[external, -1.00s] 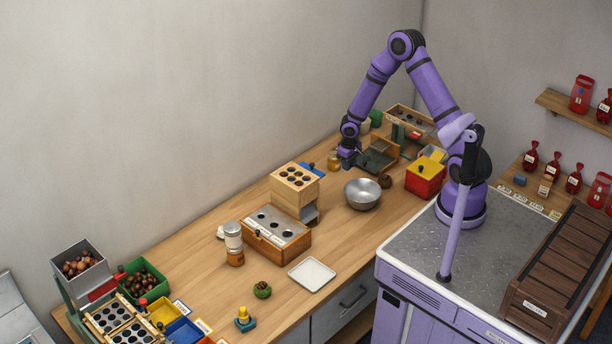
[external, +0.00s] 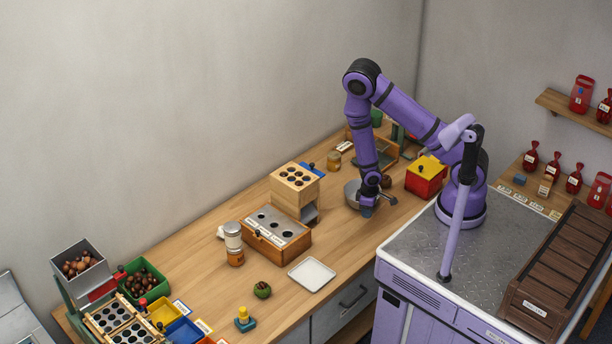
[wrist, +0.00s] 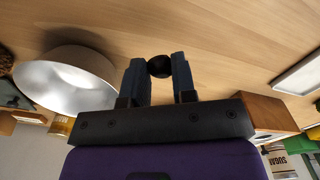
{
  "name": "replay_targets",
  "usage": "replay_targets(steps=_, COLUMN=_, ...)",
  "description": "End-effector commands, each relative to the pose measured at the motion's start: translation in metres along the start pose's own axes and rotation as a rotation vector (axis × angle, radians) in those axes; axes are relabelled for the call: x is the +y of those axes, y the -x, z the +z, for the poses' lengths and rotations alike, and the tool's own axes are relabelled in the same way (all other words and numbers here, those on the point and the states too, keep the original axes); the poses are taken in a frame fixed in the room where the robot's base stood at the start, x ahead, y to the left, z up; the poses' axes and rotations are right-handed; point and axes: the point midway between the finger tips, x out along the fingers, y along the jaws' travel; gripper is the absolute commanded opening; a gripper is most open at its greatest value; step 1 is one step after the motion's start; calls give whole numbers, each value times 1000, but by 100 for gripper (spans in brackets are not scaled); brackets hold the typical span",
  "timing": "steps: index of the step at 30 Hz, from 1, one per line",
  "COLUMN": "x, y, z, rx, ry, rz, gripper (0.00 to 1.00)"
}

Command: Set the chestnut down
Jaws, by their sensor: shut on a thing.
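My gripper (external: 377,205) is low over the counter, just in front of the metal bowl. In the wrist view the two fingers of my gripper (wrist: 160,72) are shut on a dark round chestnut (wrist: 160,66) at their tips. In the external view the chestnut is too small and hidden to make out. The wood counter (external: 330,235) lies beneath. I cannot tell whether the chestnut touches it.
The metal bowl (external: 351,189) is right beside my gripper, partly hidden by the arm; it shows in the wrist view (wrist: 65,85). A white tray (external: 312,274) lies to the front left. A red and yellow box (external: 426,178) stands to the right. Bare counter lies between tray and gripper.

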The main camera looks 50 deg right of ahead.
Motion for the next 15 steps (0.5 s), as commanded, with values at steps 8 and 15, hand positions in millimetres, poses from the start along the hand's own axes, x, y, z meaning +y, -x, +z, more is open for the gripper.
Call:
replay_targets(steps=8, x=-3, y=-1, z=5, rx=5, ry=20, rz=4, gripper=0)
replay_targets(steps=15, x=15, y=0, z=-31, rx=8, ry=18, rz=2, gripper=0)
